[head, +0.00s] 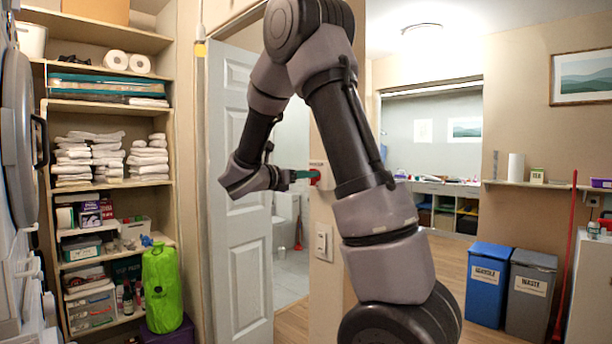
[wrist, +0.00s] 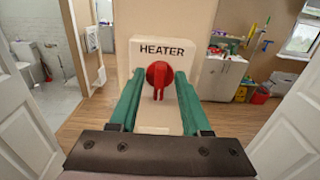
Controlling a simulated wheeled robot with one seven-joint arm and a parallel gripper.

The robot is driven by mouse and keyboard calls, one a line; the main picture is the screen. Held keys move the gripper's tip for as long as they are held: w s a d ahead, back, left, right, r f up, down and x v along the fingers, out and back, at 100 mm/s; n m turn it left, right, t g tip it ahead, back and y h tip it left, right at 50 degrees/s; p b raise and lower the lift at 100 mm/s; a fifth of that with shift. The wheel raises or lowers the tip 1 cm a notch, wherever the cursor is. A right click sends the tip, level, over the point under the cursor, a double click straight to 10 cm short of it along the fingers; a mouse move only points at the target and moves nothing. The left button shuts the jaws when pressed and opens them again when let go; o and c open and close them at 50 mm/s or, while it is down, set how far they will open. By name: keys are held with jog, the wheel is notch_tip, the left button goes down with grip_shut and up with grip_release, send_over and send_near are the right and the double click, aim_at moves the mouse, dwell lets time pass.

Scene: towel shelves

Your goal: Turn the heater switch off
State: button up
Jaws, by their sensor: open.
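The heater switch is a round red knob (wrist: 159,75) on a white plate (wrist: 146,50) labelled HEATER. Its red lever part points downward in the wrist view. My gripper (wrist: 160,78) is open, with one green finger on each side of the knob. I cannot tell whether either finger touches it. In the head view, my gripper (head: 304,175) reaches right to the wall end beside the doorway, and a bit of the red knob (head: 316,177) shows at the fingertips. My arm hides part of the plate there.
A white door (head: 238,200) stands open left of the switch wall. A double wall switch (head: 324,242) sits below the heater plate. Towel shelves (head: 110,105) are at left, with a green bag (head: 167,288). Blue (head: 488,285) and grey bins (head: 527,296) stand at right.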

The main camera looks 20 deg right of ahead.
grip_shut()
jog(key=shift+m, duration=0.4)
jog(key=m, duration=1.1)
jog(key=f+m, duration=0.1)
jog(key=m, duration=0.4)
jog(key=shift+s+d+m, duration=0.2)
jog(key=shift+s+m, duration=0.2)
jog(key=shift+m, duration=0.3)
grip_release()
